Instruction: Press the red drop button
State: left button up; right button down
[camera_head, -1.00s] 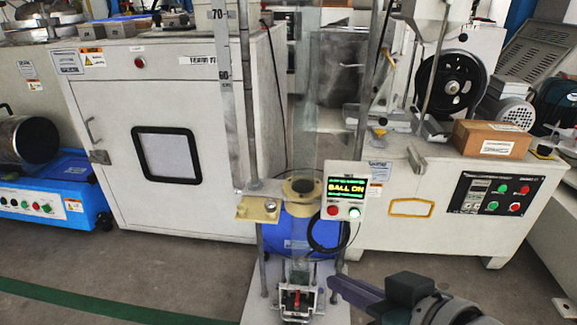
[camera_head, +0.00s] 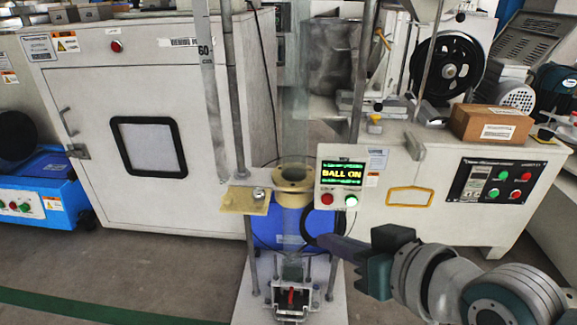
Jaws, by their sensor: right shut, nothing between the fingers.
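The red button (camera_head: 327,199) is at the lower left of a small control box (camera_head: 341,179) on the drop-test stand. A pale, whitish-green button (camera_head: 351,201) is to its right. The box's display (camera_head: 341,174) reads "BALL ON". My right gripper (camera_head: 326,241) comes in from the lower right, its narrow tip pointing left. It is shut and empty, and in the picture it is just below the red button, apart from it. My left gripper is not in view.
The stand has metal posts, a clear tube and a tan ring (camera_head: 293,180) beside the box. A red-handled clamp (camera_head: 291,298) sits on its base. A white cabinet (camera_head: 95,190) is at left. A machine panel (camera_head: 496,181) at right has other red and green buttons.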

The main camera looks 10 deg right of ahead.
aim_at(327, 199)
jog(key=shift+w+d+b, duration=0.25)
jog(key=shift+w+b, duration=0.3)
jog(key=shift+w, duration=0.4)
jog(key=shift+w+d+b, duration=0.3)
jog(key=shift+w+b, duration=0.3)
jog(key=shift+w, duration=0.35)
jog(key=shift+w+d+b, duration=0.25)
jog(key=shift+w+b, duration=0.3)
jog(key=shift+w, duration=0.4)
jog(key=shift+w, duration=0.1)
jog(key=shift+w+d, duration=0.1)
jog(key=shift+w, duration=0.2)
